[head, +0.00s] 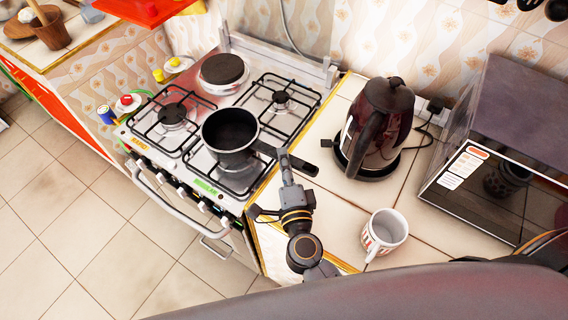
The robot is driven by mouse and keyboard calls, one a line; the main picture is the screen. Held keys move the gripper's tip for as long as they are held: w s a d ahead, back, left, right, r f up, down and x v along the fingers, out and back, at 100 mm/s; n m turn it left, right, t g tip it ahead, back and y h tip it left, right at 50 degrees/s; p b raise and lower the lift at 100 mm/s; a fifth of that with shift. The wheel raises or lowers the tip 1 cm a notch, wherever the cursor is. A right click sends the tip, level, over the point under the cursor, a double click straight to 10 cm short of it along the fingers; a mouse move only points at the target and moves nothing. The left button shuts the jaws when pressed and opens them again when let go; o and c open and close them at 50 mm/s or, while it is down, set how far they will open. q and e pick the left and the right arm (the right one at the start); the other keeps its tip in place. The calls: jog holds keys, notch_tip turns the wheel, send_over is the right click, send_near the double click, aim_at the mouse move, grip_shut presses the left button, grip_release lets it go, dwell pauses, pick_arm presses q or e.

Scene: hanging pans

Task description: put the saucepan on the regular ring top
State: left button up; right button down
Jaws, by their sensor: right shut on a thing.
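The black saucepan (228,131) is upright at the front right of the stove, its handle pointing right. My right gripper (284,158) is shut on the saucepan's handle. The regular ring top is at the front right, behind the green "REGULAR" label (207,187). My left gripper is not in view.
The stove (170,148) also has a front left burner (172,114), a back right burner (280,97) and a round hotplate (222,69), all empty. A kettle (373,130) stands close to the handle's end. A mug (385,232) and a microwave (495,150) are further right.

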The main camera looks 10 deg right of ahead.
jog(key=shift+f, duration=0.15)
jog(key=shift+f, duration=0.15)
jog(key=c, duration=1.4)
grip_release()
jog(key=shift+o, duration=0.2)
jog(key=s+b, duration=0.1)
jog(key=s, duration=0.2)
jog(key=s+b, duration=0.1)
jog(key=s, duration=0.3)
jog(key=s+b, duration=0.1)
jog(key=s, duration=0.3)
jog(key=shift+s+a+r, duration=0.1)
jog(key=shift+a+r, duration=0.15)
jog(key=shift+a, duration=0.05)
jog(key=shift+s+r, duration=0.15)
jog(key=shift+s, duration=0.3)
